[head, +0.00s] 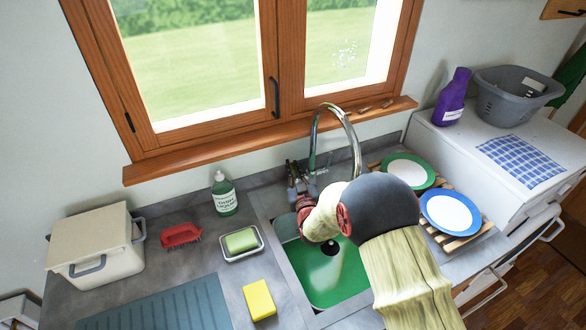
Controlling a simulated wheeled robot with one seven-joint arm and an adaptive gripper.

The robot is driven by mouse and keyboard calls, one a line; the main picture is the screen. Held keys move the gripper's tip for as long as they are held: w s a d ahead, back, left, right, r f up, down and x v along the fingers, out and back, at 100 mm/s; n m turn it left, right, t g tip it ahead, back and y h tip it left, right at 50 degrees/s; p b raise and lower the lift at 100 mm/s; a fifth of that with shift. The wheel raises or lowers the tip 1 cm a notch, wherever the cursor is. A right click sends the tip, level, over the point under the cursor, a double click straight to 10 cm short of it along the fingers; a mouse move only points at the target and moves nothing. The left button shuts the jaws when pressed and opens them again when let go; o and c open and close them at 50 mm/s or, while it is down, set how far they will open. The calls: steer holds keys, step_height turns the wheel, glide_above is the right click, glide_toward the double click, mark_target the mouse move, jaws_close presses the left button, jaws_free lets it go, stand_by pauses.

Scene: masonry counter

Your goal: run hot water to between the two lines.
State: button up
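A chrome tap (352,134) with a tall curved spout stands behind the sink, against the back of the counter. The sink basin (308,284) is green inside, with a dark round drain (331,247). My gripper (294,167) reaches over the back left of the sink, beside the tap's base. Its fingers are small and dark here, and I cannot tell whether they are open or touching the tap's handle. My arm hides the right part of the sink. I cannot make out the two lines or any running water.
Left of the sink are a soap dish (229,257) with a green bar, dish soap (224,195), a yellow sponge (259,299), a red brush (180,236) and a lidded box (110,272). A rack (455,242) holds a green-rimmed plate (409,170) and a blue-rimmed plate (450,212).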

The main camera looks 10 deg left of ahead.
jaws_close()
stand_by(0.3)
steer(key=shift+f+b, duration=0.15)
steer(key=shift+b, duration=0.5)
steer(key=t+b, duration=0.1)
steer(key=b, duration=0.4)
steer(key=shift+s+d+f+t+y, duration=0.3)
steer(key=shift+s+d+f+y, duration=0.05)
steer(key=shift+s+y, duration=0.05)
steer(key=shift+s+d+f+m+t+y+b, duration=0.1)
steer(key=shift+s+d+m+t+y+b, duration=0.2)
steer(key=shift+t+b, duration=1)
steer(key=shift+s+d+f+m+t+y+b, duration=0.1)
steer(key=shift+s+d+m+t+b, duration=0.25)
steer(key=shift+b, duration=1.8)
steer(key=shift+s+d+m+t+y+b, duration=0.2)
steer(key=shift+s+m+t+b, duration=0.25)
steer(key=shift+t+b, duration=0.9)
steer(key=shift+b, duration=0.45)
steer(key=o, duration=0.6)
jaws_free()
steer(key=shift+c, duration=0.2)
